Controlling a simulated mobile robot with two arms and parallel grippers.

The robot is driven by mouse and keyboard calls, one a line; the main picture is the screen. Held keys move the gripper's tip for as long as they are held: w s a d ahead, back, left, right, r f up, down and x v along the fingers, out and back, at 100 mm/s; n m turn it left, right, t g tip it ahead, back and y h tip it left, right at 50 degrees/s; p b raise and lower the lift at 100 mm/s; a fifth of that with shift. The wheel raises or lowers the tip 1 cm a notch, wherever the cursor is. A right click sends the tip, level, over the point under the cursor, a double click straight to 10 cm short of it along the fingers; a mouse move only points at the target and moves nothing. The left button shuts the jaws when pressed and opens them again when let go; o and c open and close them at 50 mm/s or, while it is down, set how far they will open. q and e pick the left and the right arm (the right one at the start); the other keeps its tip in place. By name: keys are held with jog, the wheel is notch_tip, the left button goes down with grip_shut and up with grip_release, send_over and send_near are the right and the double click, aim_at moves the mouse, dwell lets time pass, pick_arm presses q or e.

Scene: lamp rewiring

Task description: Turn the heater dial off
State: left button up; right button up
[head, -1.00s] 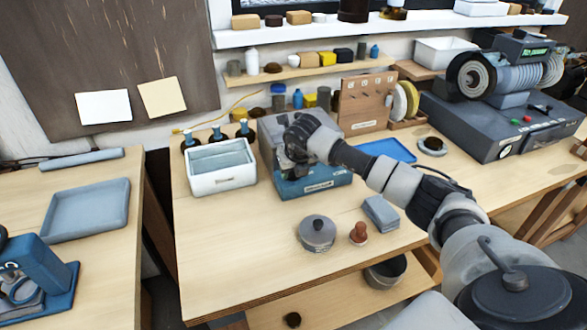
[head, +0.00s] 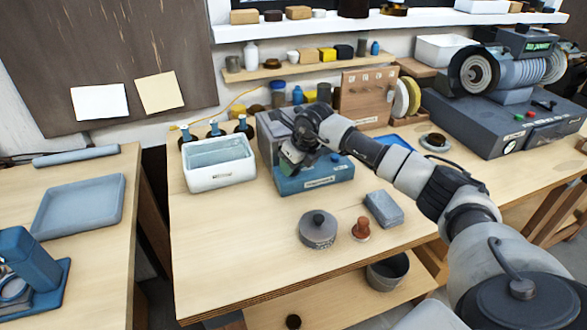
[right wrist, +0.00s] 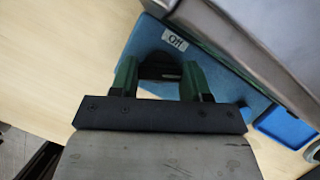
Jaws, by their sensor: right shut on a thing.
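The heater (head: 318,183) is a blue-based box with a grey upper body, standing on the wooden bench in the head view. In the right wrist view its blue base (right wrist: 215,65) carries a white "Off" label (right wrist: 175,39). The dark dial (right wrist: 160,70) sits just below that label, between the green fingers of my right gripper (right wrist: 160,78). My right gripper is shut on the dial. In the head view, my right gripper (head: 292,163) is at the heater's front left, and my wrist hides part of the heater. My left gripper is out of view.
A white open bin (head: 220,178) stands close left of the heater, with several dark bottles behind it. A round lidded pot (head: 318,236), a red-brown stamp (head: 361,231) and a grey-blue block (head: 384,209) lie in front. The bench's front left is clear.

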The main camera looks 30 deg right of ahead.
jog(key=shift+n+y+b, duration=0.6)
jog(key=shift+n+b, duration=0.15)
jog(key=shift+n, duration=1.05)
jog(key=o, duration=0.8)
jog(key=shift+o, duration=0.6)
jog(key=shift+r, duration=0.15)
jog(key=shift+d, duration=0.1)
